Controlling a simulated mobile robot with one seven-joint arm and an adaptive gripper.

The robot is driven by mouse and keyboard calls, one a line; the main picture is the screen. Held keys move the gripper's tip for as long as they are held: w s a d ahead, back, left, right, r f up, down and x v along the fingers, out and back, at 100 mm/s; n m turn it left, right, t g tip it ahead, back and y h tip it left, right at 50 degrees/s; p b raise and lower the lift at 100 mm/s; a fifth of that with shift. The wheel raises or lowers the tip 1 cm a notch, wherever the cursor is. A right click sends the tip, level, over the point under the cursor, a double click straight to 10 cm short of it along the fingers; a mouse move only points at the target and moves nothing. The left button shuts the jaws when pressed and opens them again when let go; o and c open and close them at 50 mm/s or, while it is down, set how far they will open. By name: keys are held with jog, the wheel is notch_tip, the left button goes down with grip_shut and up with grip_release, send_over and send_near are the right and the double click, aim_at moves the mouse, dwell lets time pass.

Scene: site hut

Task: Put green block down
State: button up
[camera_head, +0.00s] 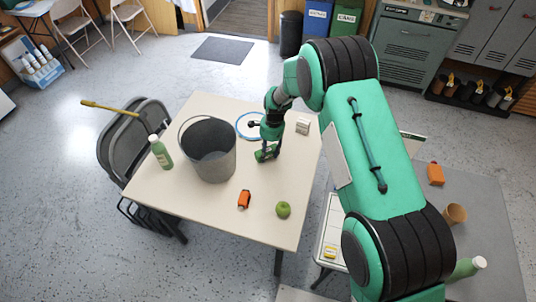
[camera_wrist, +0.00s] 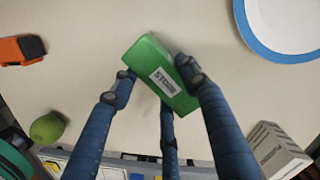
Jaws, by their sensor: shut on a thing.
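The green block (camera_wrist: 150,58) has a white label and shows between the blue fingers of my gripper (camera_wrist: 160,82) in the wrist view. The fingers are shut on it, and it lies tilted across the picture. In the head view, my gripper (camera_head: 268,147) is over the right part of the cream table (camera_head: 225,232), with the green block (camera_head: 264,155) low at its fingertips. I cannot tell whether the block touches the tabletop.
Free tabletop lies between the block and apple. A grey table (camera_head: 490,215) is at right.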

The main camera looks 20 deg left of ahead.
aim_at(271, 150)
jog(key=shift+f, duration=0.4)
jog(key=shift+f, duration=0.1)
jog(key=o, duration=1.2)
jog(key=shift+o, duration=0.2)
notch_tip(271, 150, up, 12)
jog(key=w+d+p, duration=0.1)
jog(key=p, duration=0.1)
dwell(0.4)
